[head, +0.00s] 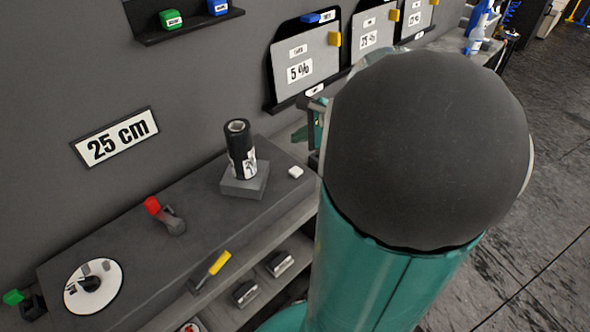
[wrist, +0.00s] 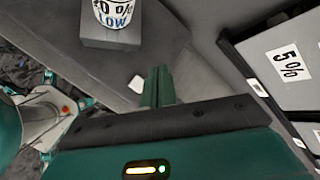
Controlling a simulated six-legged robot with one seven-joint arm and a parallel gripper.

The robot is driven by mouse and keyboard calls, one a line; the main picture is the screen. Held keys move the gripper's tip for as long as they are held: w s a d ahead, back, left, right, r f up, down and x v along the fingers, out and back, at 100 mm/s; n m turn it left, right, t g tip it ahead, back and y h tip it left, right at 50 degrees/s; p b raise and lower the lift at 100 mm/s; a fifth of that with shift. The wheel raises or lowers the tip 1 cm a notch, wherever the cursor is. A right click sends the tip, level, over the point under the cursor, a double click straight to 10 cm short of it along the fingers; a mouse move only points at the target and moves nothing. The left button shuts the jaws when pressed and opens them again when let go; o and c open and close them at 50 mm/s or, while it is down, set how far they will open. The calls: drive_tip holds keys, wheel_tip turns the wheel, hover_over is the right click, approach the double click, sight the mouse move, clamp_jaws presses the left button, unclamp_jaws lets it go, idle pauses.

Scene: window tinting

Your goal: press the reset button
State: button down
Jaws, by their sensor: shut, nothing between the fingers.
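No label reading "reset" is legible. A small white block (head: 295,171), possibly the button, sits on the grey counter right of a dark roll on a square grey stand. My gripper's teal fingers are together and empty. In the head view my arm hides most of the gripper. Other coloured pieces are a green block (head: 170,19) and a blue block (head: 218,7) on the wall shelf, and a green piece (head: 13,297) at far left.
The dark roll (head: 240,148) on its stand (head: 245,183) is close by. A red-tipped lever (head: 165,214), a white disc (head: 93,286) and a yellow-handled tool (head: 213,268) are further left. A "5 %" panel (head: 305,62) leans at the wall. Counter (head: 120,245) between them is bare.

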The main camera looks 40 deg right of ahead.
sight(300, 172)
drive_tip(key=shift+f, duration=4.15)
drive_tip(key=shift+f, duration=0.1)
drive_tip(key=shift+f, duration=0.3)
drive_tip(key=shift+f, duration=0.45)
drive_tip(key=shift+r, duration=0.9)
drive_tip(key=shift+r, duration=0.1)
drive_tip(key=shift+r, duration=2.4)
